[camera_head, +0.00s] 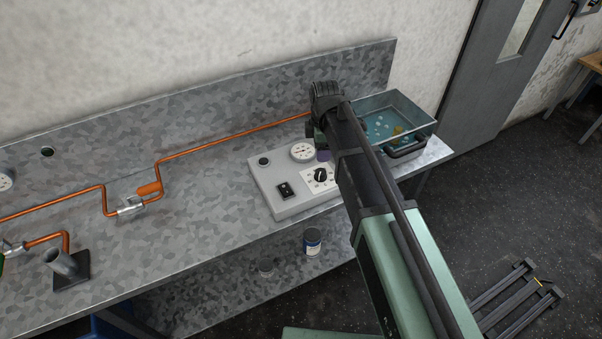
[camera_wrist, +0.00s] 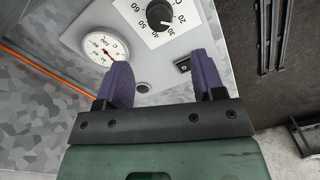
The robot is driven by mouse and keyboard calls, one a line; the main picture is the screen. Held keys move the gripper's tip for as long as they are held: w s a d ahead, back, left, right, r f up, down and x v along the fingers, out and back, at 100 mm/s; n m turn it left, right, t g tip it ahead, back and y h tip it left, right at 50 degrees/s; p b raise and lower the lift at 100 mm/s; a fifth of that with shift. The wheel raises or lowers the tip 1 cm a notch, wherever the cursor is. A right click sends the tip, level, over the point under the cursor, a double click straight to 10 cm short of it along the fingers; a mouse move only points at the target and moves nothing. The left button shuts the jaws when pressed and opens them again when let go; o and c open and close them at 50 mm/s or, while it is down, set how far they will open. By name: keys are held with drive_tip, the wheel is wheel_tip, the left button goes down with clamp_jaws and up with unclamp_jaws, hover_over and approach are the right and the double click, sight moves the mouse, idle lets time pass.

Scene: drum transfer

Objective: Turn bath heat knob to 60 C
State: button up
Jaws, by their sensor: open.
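The heat knob (camera_head: 320,174) is a round black knob on a white scale plate on the front of the grey control box (camera_head: 290,206). It also shows near the top of the wrist view (camera_wrist: 159,14), where its light pointer line seems to lie near the 30 mark; the digits are small. My gripper (camera_wrist: 160,62) is open and empty, with two purple fingers apart. The knob shows beyond the fingertips, between them in the picture, and is not held. In the head view one purple finger shows above the knob; my arm hides most of the gripper.
An orange pipe (camera_head: 215,145) runs along the bench behind.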

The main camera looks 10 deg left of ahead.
sight(321, 171)
drive_tip(key=shift+d+f+b, duration=0.15)
drive_tip(key=shift+f+b, duration=0.25)
drive_tip(key=shift+f, duration=0.1)
wheel_tip(321, 171, down, 10)
drive_tip(key=b, duration=1)
drive_tip(key=shift+r, duration=0.1)
drive_tip(key=shift+c, duration=0.3)
drive_tip(key=c, duration=0.9)
drive_tip(key=shift+o, duration=0.2)
